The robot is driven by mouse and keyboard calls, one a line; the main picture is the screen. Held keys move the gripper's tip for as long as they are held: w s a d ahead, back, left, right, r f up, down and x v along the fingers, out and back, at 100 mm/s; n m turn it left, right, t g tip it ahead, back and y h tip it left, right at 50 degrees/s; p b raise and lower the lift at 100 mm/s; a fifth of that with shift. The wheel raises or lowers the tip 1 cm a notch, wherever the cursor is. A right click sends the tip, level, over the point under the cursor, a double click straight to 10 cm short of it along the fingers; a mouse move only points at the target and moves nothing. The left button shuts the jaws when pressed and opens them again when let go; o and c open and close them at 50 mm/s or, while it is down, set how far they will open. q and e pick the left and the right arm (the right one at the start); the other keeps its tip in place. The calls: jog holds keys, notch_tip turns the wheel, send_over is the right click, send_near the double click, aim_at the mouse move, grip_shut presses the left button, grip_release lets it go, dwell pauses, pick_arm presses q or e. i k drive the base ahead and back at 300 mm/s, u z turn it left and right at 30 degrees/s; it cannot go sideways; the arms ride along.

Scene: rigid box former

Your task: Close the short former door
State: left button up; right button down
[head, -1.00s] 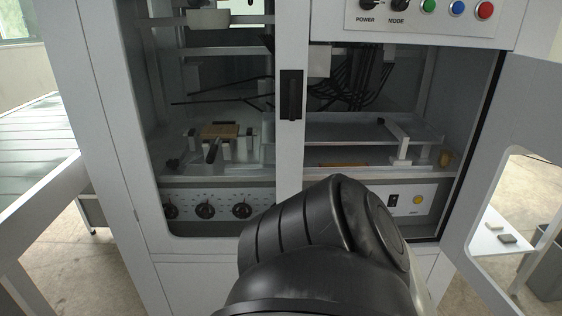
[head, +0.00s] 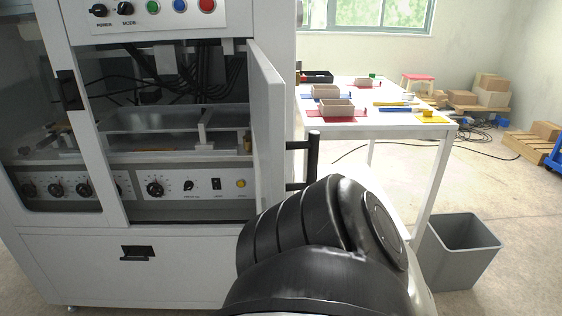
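The short former door (head: 267,140) is a light grey panel at the right side of the machine's opening. It stands partly open, swung out toward me, and I see it at a steep angle. A black bar handle (head: 313,160) on two short posts sticks out to the right beside the door's free edge and appears to be fixed to its outer side. The white box former (head: 165,262) stands on the left, its inside exposed left of the door. Neither gripper is in view. A black arm link of mine covers the bottom centre, hiding the area below the handle.
A control panel (head: 155,16) with coloured buttons is above the opening. A white table (head: 385,118) with small boxes and coloured mats stands behind right. A grey bin (head: 459,250) stands on the floor at right.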

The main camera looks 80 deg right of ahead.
aim_at(267, 89)
jog(key=k, duration=0.4)
jog(key=z, duration=2.15)
jog(key=i, duration=0.5)
jog(key=u, duration=0.05)
